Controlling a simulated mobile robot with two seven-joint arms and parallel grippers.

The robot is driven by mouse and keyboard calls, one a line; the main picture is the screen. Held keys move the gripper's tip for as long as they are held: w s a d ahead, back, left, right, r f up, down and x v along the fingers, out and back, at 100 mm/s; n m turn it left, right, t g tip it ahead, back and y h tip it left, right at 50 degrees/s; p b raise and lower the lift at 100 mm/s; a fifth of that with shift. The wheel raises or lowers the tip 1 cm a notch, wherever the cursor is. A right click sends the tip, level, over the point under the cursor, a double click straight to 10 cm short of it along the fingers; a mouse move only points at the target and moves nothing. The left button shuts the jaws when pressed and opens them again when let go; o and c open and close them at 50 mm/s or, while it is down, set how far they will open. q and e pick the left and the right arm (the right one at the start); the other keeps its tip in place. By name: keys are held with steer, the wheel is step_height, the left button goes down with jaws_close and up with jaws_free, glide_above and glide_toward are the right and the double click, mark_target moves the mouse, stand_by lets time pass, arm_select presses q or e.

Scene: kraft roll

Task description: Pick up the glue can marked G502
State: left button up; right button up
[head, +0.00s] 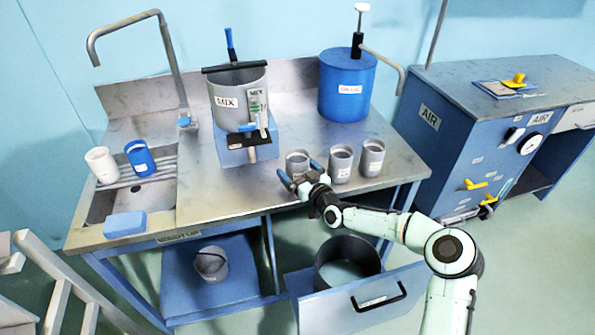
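Three grey cans with small pale labels stand in a row near the front edge of the steel worktop: a left can (297,158), a middle can (341,164) and a right can (371,160). Their labels are too small to read, so I cannot tell which is G502. My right gripper (300,173) comes in from the lower right. Its blue-tipped fingers are apart, just in front of the left can, and hide its lower part. I cannot tell whether they touch it. My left gripper is out of view.
A grey mixing pot (240,95) and a blue glue drum (346,90) stand behind the cans. The sink (105,203) with two cups is at the left. An open drawer (335,305) holding a dark round pan (347,248) juts out below. A blue AIR bench stands at the right.

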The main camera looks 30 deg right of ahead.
steer(key=c, duration=1.1)
steer(key=shift+r, duration=0.2)
step_height(320, 180, up, 19)
steer(key=shift+r+p, duration=0.2)
steer(key=shift+p, duration=0.5)
